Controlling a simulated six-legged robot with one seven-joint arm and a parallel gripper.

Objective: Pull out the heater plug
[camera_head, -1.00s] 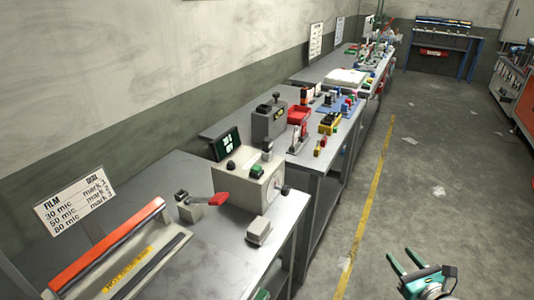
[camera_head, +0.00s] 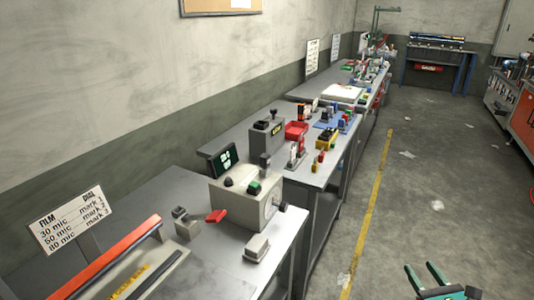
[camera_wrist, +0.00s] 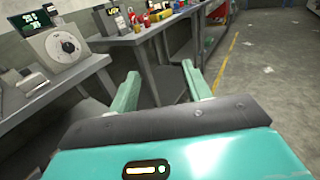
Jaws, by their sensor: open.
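I cannot make out for sure which thing is the heater plug. On the near bench (camera_head: 215,262) stands a light grey box (camera_head: 232,203) with a round dial; the dial box also shows in the wrist view (camera_wrist: 48,48). A small pale grey block (camera_head: 257,248) lies in front of it. A red-handled lever (camera_head: 216,216) is to its left.
A sign (camera_head: 70,220) listing film and dial marks stands at the near left. Further benches with coloured tools (camera_head: 318,140) run along the left wall. Machines (camera_head: 522,112) stand at the right.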

